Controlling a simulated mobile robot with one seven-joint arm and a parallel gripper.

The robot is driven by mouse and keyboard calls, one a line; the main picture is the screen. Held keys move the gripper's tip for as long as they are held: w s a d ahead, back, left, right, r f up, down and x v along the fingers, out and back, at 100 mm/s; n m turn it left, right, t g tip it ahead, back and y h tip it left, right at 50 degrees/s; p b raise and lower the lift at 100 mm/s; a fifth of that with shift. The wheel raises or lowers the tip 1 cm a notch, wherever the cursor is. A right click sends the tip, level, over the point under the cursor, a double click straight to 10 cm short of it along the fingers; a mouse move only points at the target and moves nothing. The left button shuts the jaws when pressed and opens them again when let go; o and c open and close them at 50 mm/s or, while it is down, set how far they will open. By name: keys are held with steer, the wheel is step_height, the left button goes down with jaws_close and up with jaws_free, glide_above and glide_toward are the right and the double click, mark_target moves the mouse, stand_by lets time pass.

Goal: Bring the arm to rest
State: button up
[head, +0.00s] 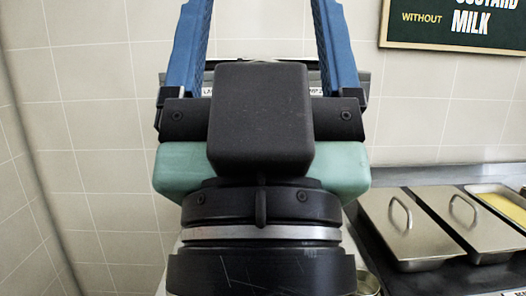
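My gripper (263,30) fills the middle of the head view, seen from behind and close to the camera. Its two blue fingers stand far apart and point up, and their tips run out of the top edge. The gap between the fingers looks empty where it shows. The black and green body of the gripper and the wrist below it hide much of what lies behind.
To the right is a steel counter (395,178) with lidded steel pans (405,228) and an open pan holding something yellow (506,206). A dark sign (455,25) hangs on the tiled wall (85,130). A small round container (368,283) shows at the bottom. The left side shows only wall.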

step_height(320, 180, up, 15)
steer(key=p, duration=1.3)
steer(key=shift+r, duration=0.15)
